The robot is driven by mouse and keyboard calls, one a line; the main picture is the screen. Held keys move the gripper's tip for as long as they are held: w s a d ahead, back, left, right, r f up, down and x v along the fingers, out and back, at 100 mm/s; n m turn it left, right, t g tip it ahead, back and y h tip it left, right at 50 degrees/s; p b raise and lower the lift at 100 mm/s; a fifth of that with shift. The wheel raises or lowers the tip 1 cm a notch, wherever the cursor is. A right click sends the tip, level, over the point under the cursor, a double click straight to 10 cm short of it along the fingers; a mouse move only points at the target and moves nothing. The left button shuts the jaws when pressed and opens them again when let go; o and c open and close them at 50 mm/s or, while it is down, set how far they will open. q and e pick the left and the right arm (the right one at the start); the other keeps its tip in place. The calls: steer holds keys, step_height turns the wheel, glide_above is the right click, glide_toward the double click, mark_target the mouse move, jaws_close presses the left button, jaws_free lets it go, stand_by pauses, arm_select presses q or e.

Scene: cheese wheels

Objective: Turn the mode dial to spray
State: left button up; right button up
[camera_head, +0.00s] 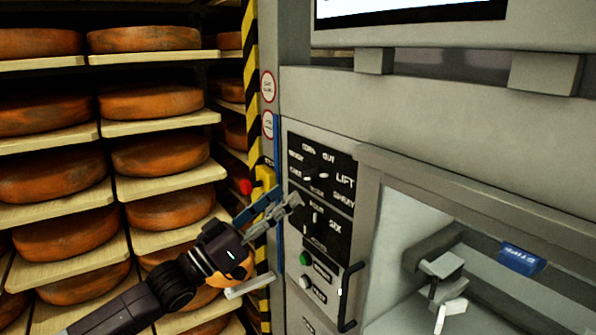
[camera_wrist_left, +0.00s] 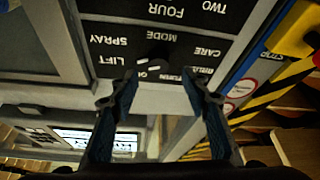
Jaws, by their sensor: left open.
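The mode dial (camera_head: 309,178) is a dark knob with pale marks on the upper black panel of the grey machine, ringed by labels including LIFT, SPRAY, CARE and TURN. It also shows in the left wrist view (camera_wrist_left: 157,56), just beyond my fingertips, with the lettering upside down. Which label it points at is too small to tell. My left gripper (camera_head: 281,203) is open and empty, in front of the panel and lower left of the dial. In the left wrist view its two blue-grey fingers (camera_wrist_left: 160,82) stand apart, framing the dial's lower side. My right gripper is out of view.
A second dial (camera_head: 315,216) sits below, with a green button (camera_head: 305,258), a white button (camera_head: 305,282) and a black handle (camera_head: 347,297). A yellow-black striped post (camera_head: 251,75) and cheese shelves (camera_head: 150,120) stand left. An open bay (camera_head: 395,225) is right.

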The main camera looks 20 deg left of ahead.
mark_target(306, 180)
arm_select(q)
steer(key=x, duration=0.1)
steer(key=p+x, duration=0.2)
steer(key=x, duration=0.1)
steer(key=shift+s+d+r, duration=0.2)
steer(key=shift+s+r, duration=0.05)
steer(key=shift+r, duration=0.1)
steer(key=shift+w+d+r+p, duration=0.1)
steer(key=shift+w+d+p, duration=0.25)
steer(key=shift+w, duration=0.35)
steer(key=shift+w+d+r+p, duration=0.1)
steer(key=shift+w+d+p, duration=0.15)
steer(key=shift+w, duration=0.45)
steer(key=shift+d, duration=0.1)
steer(key=shift+c, duration=1.1)
steer(key=c, duration=0.9)
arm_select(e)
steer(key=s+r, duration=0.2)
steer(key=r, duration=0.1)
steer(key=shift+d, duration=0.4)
